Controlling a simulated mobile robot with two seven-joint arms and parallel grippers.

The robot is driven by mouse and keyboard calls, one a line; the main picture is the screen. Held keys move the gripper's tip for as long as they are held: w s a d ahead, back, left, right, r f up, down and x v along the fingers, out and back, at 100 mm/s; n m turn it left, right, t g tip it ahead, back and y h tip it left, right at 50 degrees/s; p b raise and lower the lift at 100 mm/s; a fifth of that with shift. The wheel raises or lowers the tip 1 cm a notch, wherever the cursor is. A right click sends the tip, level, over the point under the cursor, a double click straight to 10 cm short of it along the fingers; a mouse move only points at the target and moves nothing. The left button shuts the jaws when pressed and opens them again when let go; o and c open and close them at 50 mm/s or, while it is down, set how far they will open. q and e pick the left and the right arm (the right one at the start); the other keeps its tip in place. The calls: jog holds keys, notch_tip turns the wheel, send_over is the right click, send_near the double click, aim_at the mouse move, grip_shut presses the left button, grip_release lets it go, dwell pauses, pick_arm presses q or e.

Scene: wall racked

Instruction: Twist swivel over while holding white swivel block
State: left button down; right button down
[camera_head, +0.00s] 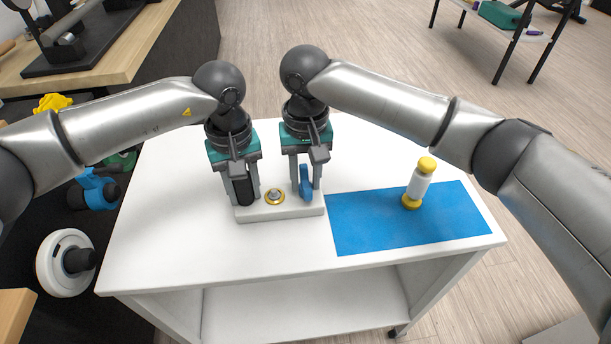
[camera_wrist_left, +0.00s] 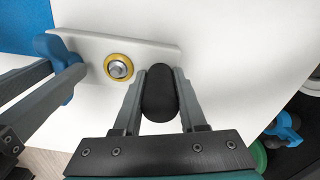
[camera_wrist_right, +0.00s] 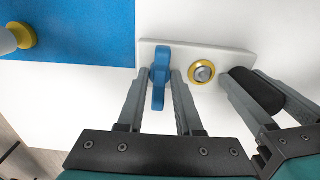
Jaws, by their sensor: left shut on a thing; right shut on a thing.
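The white swivel block (camera_head: 281,214) lies on the white table. A black grip (camera_head: 243,190) stands at its left end, a yellow ring with a metal centre (camera_head: 274,197) sits in the middle, and a blue swivel (camera_head: 305,184) is at its right end. My left gripper (camera_head: 243,198) is shut on the black grip, which also shows in the left wrist view (camera_wrist_left: 160,92). My right gripper (camera_head: 306,194) is shut on the blue swivel, seen between the fingers in the right wrist view (camera_wrist_right: 159,78). The fingers partly hide both parts in the head view.
A blue mat (camera_head: 450,225) lies right of the block, with a white and yellow bottle-like object (camera_head: 418,184) standing on it. The table's left and front areas (camera_head: 170,230) are clear. A dark rack with several coloured things stands beyond the table's left edge.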

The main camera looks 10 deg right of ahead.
jog(key=shift+n, duration=0.3)
jog(key=n, duration=1)
jog(key=shift+n, duration=2.2)
jog(key=c, duration=0.8)
grip_release()
